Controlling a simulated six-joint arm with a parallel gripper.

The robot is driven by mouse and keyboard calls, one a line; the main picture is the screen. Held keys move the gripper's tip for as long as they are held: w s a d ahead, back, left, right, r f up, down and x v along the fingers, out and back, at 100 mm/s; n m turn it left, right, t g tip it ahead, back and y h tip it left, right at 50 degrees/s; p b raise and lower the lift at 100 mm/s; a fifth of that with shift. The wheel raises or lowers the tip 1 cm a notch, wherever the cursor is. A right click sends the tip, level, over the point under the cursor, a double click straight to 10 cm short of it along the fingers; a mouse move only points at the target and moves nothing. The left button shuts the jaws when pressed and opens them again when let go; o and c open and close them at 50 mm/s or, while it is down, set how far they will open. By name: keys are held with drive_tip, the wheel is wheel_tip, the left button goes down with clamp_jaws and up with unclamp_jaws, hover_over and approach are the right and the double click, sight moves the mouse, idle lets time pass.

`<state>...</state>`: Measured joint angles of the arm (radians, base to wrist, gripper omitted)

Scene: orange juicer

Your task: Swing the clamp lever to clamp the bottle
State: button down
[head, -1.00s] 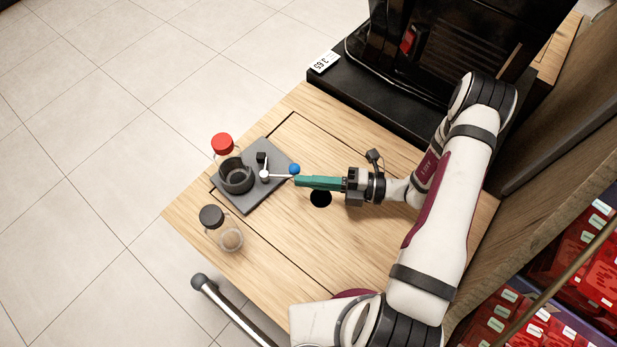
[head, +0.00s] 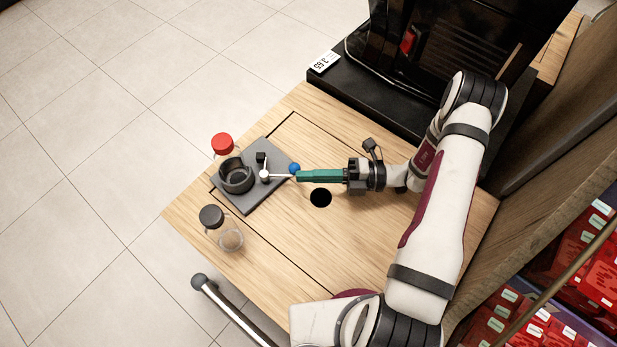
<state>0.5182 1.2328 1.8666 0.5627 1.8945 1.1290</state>
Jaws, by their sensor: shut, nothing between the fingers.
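A grey clamp plate (head: 252,203) lies on the wooden table, with a dark ring holder (head: 236,178) on it. A clear bottle with a red cap (head: 223,144) stands upright at the holder; whether it is inside or behind the ring is hard to tell. The clamp lever (head: 278,176) is a thin light rod from a white pivot, pointing right, with a blue ball knob (head: 294,169) at its end. My gripper (head: 298,176) has green fingers, shut and empty, pointing left. Its tips are at the knob end of the lever; whether they touch it is unclear.
A second clear bottle with a black cap (head: 212,216) stands at the table's front left. A round black hole (head: 321,197) is in the wooden table (head: 320,255) below the fingers. A black machine (head: 450,50) stands at the back right.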

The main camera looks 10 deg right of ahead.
drive_tip(key=shift+w, duration=0.15)
drive_tip(key=g, duration=0.1)
drive_tip(key=w+n+g, duration=0.1)
drive_tip(key=shift+w+d+n+g, duration=0.15)
drive_tip(key=shift+d+n+g, duration=0.05)
drive_tip(key=shift+n+g, duration=0.1)
drive_tip(key=shift+w, duration=1.8)
drive_tip(key=shift+w+a, duration=0.25)
drive_tip(key=shift+w, duration=0.45)
drive_tip(key=shift+w+a, duration=0.25)
drive_tip(key=shift+w, duration=0.45)
